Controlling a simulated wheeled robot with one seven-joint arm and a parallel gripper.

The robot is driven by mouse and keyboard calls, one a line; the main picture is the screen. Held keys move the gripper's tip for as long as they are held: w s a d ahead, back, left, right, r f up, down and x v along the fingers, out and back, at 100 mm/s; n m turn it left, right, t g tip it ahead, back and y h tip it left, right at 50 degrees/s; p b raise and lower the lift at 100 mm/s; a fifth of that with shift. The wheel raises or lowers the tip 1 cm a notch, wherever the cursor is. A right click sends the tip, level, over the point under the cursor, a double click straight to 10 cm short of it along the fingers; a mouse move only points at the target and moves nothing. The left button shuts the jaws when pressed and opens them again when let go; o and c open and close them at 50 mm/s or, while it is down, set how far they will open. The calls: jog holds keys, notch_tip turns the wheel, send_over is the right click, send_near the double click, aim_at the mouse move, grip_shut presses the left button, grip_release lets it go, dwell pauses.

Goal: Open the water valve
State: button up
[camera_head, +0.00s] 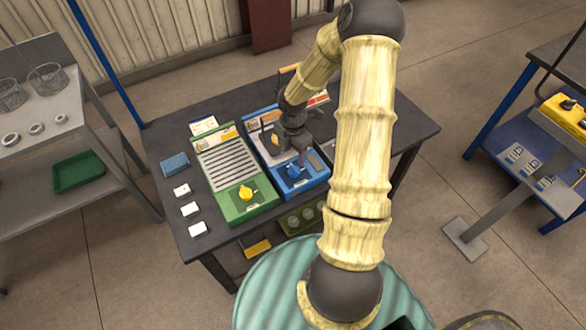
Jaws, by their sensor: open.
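A blue panel (316,181) lies on the dark table, with a blue valve knob (294,171) at its near end. This is likely the water valve; its label is too small to read. My gripper (301,157) points down over the blue panel, close to the blue knob, with its jaws open. I cannot tell whether its fingers touch the knob or are around it. My gripper and arm hide part of the blue panel's middle and right side.
A green panel (218,176) with a yellow knob (246,193) lies just left of the blue panel. A blue sponge (175,164) and several white cards lie at the table's left. A grey bench (60,150) stands left and a blue-framed bench (540,180) right.

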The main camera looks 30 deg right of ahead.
aim_at(293, 168)
notch_tip(293, 168, down, 9)
jog(key=shift+r+b, duration=0.1)
jog(key=shift+b, duration=0.25)
jog(key=c, duration=0.7)
